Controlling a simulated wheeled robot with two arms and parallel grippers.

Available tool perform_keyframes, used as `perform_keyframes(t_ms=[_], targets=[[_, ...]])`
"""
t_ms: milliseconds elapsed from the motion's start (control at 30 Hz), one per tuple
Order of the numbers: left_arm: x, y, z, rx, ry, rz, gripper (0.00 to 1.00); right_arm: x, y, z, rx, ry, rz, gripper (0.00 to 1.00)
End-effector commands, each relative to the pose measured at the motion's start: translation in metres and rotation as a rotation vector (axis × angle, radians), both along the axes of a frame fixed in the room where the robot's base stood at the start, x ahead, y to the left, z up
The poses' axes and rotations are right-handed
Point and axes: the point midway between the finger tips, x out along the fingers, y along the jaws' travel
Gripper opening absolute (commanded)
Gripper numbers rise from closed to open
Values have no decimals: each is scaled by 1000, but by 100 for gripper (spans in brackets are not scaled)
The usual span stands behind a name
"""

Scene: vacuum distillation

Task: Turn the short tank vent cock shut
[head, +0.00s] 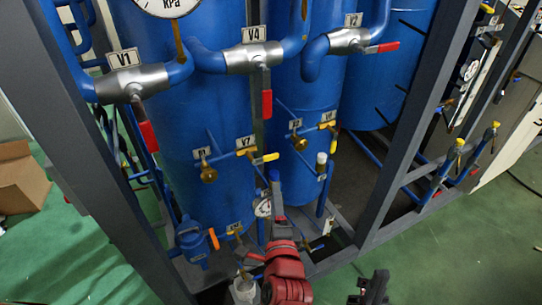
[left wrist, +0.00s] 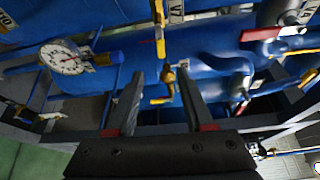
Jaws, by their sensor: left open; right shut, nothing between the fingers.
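Yellow-handled cocks sit on the blue tanks: one beside the V7 plate (head: 264,157) and one to its right (head: 327,125). I cannot tell which is the short tank vent cock. My left gripper (head: 278,212) reaches up from the bottom, low in front of the tanks. In the left wrist view its two fingers (left wrist: 160,72) are spread apart. A brass cock with a yellow handle (left wrist: 160,101) appears between them; contact and depth are unclear. My right gripper (head: 373,288) is at the bottom edge, shut and empty.
A grey frame post (head: 410,130) stands to the right and another beam crosses at left. Red-handled valves (head: 267,103) hang above. Green floor (head: 450,250) is clear at lower right.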

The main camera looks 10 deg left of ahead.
Motion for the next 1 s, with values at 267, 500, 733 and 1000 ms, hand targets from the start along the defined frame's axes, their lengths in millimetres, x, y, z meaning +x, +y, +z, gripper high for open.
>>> perform_keyframes(t_ms=[267,500,733,1000], targets=[[45,11,3,-5,-2,5,52,0,0,15,0,0,0,0],[86,19,1,-4,-2,3,52,0,0,27,0,0,0,0],[124,26,0,-4,-5,1,52,0,0,36,0,0,0,0],[147,30,-2,-4,-5,0,52,0,0,39,0,0,0,0]])
